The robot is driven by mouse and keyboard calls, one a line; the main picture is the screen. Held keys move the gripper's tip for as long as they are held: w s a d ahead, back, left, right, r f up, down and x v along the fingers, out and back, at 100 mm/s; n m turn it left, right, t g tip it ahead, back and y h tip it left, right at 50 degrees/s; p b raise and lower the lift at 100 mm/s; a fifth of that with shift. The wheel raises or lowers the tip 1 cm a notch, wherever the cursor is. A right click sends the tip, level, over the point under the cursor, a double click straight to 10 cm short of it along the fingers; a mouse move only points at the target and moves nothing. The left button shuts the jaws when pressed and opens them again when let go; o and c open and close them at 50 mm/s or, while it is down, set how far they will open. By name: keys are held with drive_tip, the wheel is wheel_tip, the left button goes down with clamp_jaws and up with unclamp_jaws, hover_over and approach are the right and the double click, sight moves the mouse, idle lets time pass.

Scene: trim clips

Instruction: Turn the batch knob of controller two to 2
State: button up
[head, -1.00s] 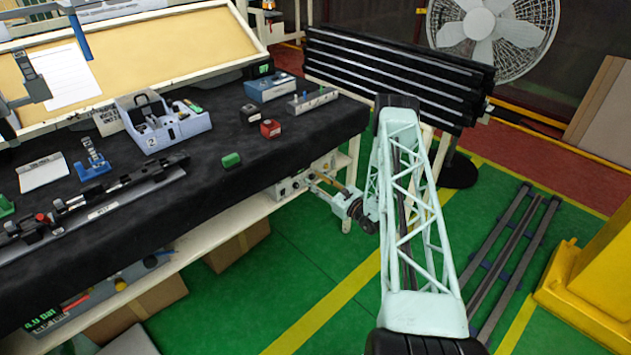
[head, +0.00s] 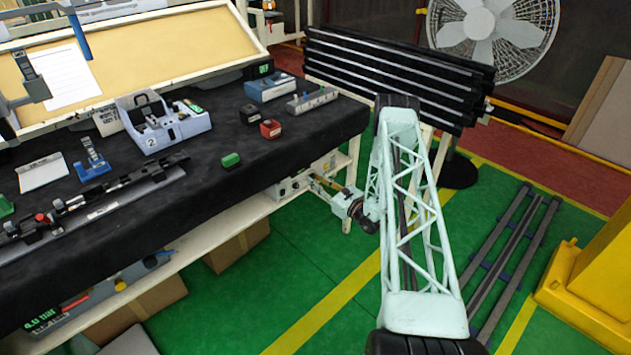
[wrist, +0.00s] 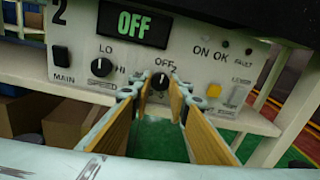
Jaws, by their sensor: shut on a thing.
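Controller two (wrist: 190,50) is a pale panel with a "2" at its upper left and a display reading OFF in green. Its batch knob (wrist: 160,81) is the small black knob below the printed OFF, right of the speed knob (wrist: 102,67). A pale mark on it points roughly up. My gripper (wrist: 158,92) has its two tan-padded fingers closed on the sides of this knob; they hide part of the lettering around it. In the head view the controller (head: 287,189) sits under the bench's right end, with my gripper (head: 317,183) at its front.
The black bench top (head: 225,185) overhangs above. Green floor (head: 300,265) is open in front.

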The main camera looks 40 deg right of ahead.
drive_tip(key=shift+m, duration=0.3)
drive_tip(key=shift+a+m+b, duration=0.1)
drive_tip(key=shift+m+b, duration=0.55)
drive_tip(key=shift+m, duration=2.65)
drive_tip(key=o, duration=0.8)
drive_tip(key=shift+o, duration=0.2)
drive_tip(key=shift+s, duration=0.1)
drive_tip(key=s, duration=1.1)
drive_tip(key=shift+s+d, duration=0.25)
drive_tip(key=shift+s, duration=0.15)
